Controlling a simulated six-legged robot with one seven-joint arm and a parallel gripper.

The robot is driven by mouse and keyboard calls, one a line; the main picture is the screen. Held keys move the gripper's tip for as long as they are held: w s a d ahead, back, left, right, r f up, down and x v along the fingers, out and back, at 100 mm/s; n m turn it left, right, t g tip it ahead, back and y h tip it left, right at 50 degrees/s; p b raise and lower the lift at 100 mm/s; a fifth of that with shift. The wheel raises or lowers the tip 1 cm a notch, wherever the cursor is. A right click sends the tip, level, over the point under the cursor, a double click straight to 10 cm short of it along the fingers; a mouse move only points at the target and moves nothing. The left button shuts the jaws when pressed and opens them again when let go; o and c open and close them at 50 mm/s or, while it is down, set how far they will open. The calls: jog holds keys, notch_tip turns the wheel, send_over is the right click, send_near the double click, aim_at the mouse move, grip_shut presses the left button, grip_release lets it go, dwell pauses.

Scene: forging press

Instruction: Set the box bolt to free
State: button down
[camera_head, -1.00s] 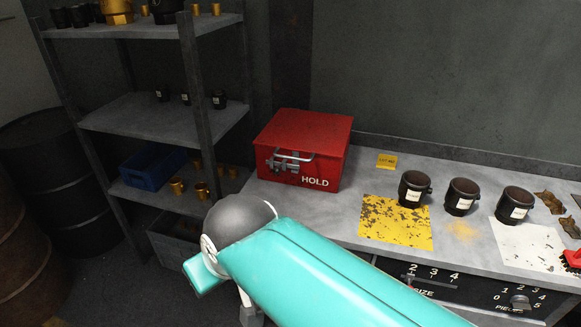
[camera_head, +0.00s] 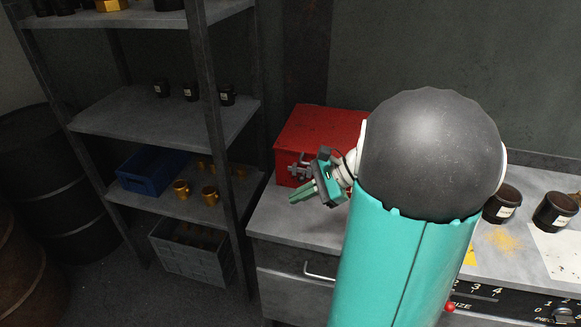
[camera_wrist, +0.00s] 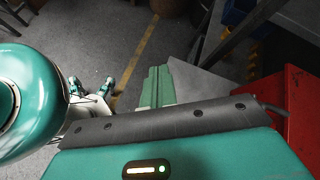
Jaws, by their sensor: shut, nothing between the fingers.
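The red box (camera_head: 318,130) stands on the grey bench, partly hidden behind my arm in the head view. Its bolt (camera_head: 297,168) shows as grey metal hardware on the front face, partly covered by my gripper; its setting cannot be read. My gripper (camera_head: 292,199) has its green fingers together and empty, just in front of the box's front face, pointing left. In the wrist view, the closed fingers (camera_wrist: 156,90) reach out over the floor and bench corner. The red box (camera_wrist: 300,110) is at the right edge there, beside the gripper.
A metal shelf (camera_head: 160,115) with a blue bin (camera_head: 152,170) and brass cups stands left of the bench. Black cups (camera_head: 502,203) stand on the bench (camera_head: 290,226) at right. A drawer handle (camera_head: 320,272) juts out below the bench top.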

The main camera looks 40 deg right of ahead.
jog(key=s+d+f+m+t+h, duration=0.1)
jog(key=s+d+f+m+t, duration=0.15)
jog(key=d, duration=0.35)
jog(key=s+d+f+m+t, duration=0.1)
jog(key=d+m+t, duration=0.1)
jog(key=d+m, duration=0.3)
jog(key=s+d+f+m+t+h, duration=0.1)
jog(key=d+m+t, duration=0.15)
jog(key=d, duration=0.45)
jog(key=x, duration=1.3)
jog(key=shift+w+a, duration=0.25)
jog(key=shift+a, duration=0.1)
jog(key=shift+r, duration=0.1)
